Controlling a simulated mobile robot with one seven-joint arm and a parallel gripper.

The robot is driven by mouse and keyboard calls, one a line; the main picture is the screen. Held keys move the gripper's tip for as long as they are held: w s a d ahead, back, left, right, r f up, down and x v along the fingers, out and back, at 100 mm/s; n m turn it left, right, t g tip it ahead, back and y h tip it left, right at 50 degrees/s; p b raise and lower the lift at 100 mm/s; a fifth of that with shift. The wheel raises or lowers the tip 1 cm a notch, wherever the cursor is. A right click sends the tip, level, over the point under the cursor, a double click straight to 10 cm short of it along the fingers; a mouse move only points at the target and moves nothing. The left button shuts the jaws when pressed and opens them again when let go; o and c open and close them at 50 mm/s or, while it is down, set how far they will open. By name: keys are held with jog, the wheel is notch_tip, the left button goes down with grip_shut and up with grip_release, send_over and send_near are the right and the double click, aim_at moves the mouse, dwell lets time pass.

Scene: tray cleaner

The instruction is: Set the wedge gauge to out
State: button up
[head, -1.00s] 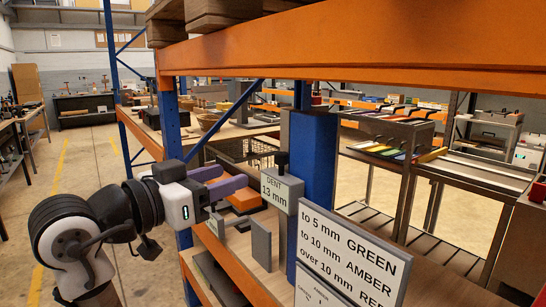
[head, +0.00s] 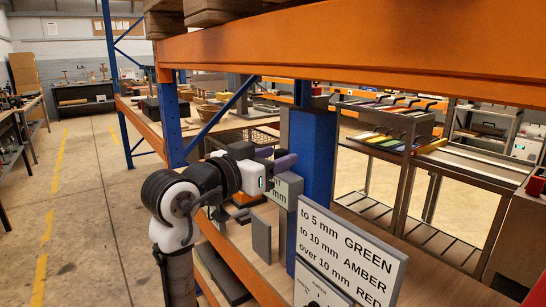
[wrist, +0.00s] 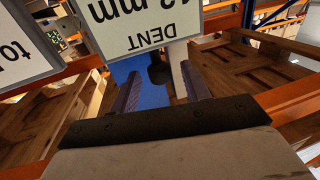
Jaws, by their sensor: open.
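A grey block with a white label reading "DENT 13 mm" (head: 287,190) is mounted at the blue upright (head: 316,160); I take it to belong to the wedge gauge. Its label shows upside down in the wrist view (wrist: 145,35). In the wrist view, a black knob (wrist: 158,72) and a pale grey strip (wrist: 179,80) lie between the fingers. I cannot tell whether a finger touches them.
A sign with colour limits in mm (head: 345,250) stands just right and in front. An orange beam (head: 360,52) crosses above my gripper. A grey upright plate (head: 261,238) stands on the shelf below. A rack with coloured items (head: 390,140) is behind.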

grip_shut()
jog(key=w+a+v, duration=0.1)
jog(key=v, duration=0.5)
jog(key=shift+s+a, duration=0.2)
jog(key=shift+s, duration=0.05)
jog(key=shift+c, duration=2.1)
grip_release()
jog(key=o, duration=0.4)
jog(key=shift+s+a, duration=0.15)
jog(key=shift+a, duration=0.05)
jog(key=shift+d, duration=0.1)
